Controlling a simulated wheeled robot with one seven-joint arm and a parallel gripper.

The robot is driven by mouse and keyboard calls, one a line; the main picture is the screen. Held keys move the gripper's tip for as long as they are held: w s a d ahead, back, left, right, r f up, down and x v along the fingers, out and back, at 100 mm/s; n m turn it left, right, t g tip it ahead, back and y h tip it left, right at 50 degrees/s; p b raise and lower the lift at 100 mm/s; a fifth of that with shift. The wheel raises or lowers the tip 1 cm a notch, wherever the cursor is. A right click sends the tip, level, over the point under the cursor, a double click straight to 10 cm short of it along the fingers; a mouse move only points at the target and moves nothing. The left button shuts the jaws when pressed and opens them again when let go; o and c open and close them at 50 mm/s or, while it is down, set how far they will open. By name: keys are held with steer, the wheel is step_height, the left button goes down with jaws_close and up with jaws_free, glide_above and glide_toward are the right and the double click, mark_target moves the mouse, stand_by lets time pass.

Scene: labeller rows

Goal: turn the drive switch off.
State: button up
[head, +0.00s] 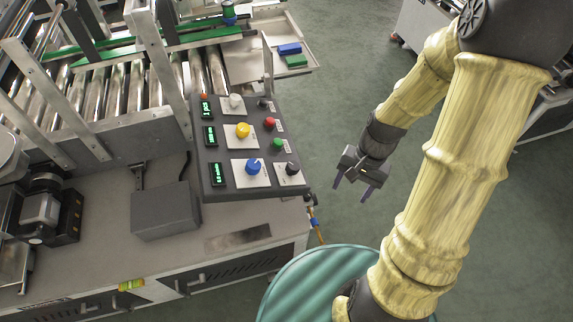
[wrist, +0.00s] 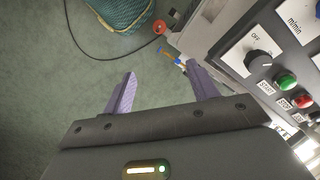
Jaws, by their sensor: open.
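The drive switch, a black rotary knob (head: 292,168) on a pale plate, sits at the lower right corner of the dark control panel (head: 240,190). In the wrist view the knob (wrist: 258,64) is at the right, with an OFF label above it; which position it points to is too small to tell. My gripper (head: 352,188) is open and empty, to the right of the panel and apart from it. Its two purple fingers also show in the wrist view (wrist: 160,82), with bare floor between them and the knob off to their right.
Green (head: 278,142) and red (head: 270,124) buttons sit above the switch. A blue knob (head: 253,167), a yellow knob (head: 243,131) and green displays are to its left. A teal round object (head: 320,285) stands below my gripper.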

step_height(320, 180, down, 10)
steer(key=w+a+m+g+y+b, duration=0.1)
steer(key=a+m+y+b, duration=0.15)
steer(key=m+y, duration=0.6)
steer(key=w+d+r+m+t+y, duration=0.2)
steer(key=w+d+m+t+y, duration=0.1)
steer(key=w+m+t+y, duration=0.3)
steer(key=shift+w+r+m+y, duration=0.25)
steer(key=shift+w+m+y, duration=0.4)
steer(key=shift+m, duration=0.5)
steer(key=shift+d, duration=0.15)
steer(key=shift+t, duration=0.3)
